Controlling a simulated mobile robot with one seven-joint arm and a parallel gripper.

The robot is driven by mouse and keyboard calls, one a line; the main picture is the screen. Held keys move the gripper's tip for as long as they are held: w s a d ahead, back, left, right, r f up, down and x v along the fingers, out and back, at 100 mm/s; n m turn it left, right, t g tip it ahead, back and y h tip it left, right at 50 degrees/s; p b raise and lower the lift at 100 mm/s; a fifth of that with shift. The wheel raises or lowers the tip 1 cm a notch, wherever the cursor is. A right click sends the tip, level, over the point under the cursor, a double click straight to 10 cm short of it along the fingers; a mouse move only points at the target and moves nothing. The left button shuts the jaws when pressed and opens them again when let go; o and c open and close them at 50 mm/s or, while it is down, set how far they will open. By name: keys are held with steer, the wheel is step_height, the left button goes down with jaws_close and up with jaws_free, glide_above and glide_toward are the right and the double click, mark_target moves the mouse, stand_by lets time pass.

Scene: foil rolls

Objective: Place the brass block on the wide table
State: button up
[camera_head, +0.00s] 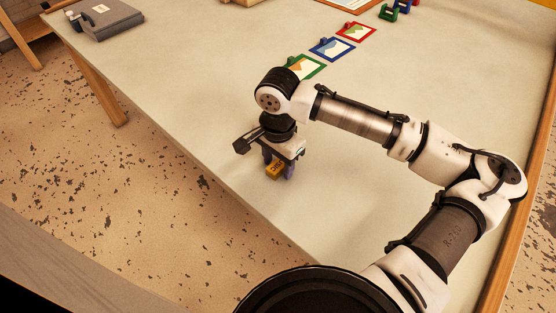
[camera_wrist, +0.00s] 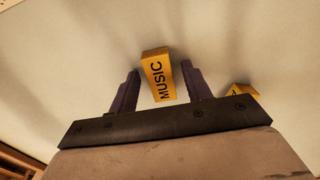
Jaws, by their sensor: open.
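A yellow-orange block (camera_head: 273,171) marked MUSIC, which I take for the brass block, is at the wide table (camera_head: 190,110), below my gripper. In the wrist view the block (camera_wrist: 158,75) lies between the two purple fingers, with a gap showing on both sides. My gripper (camera_head: 279,166) is open, pointing down close over the table top; it also shows in the wrist view (camera_wrist: 160,68). Whether the block's underside touches the table is hard to tell. The fingers partly hide the block in the head view.
A second yellow piece (camera_wrist: 240,91) with a letter lies right of the fingers in the wrist view. Green (camera_head: 307,67), blue (camera_head: 332,48) and red (camera_head: 356,32) framed cards lie farther back. A grey case (camera_head: 105,18) sits at the far left corner. The table's left part is clear.

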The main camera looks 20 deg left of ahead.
mark_target(278, 164)
step_height(278, 164, up, 12)
steer(key=shift+r, duration=0.15)
stand_by(0.3)
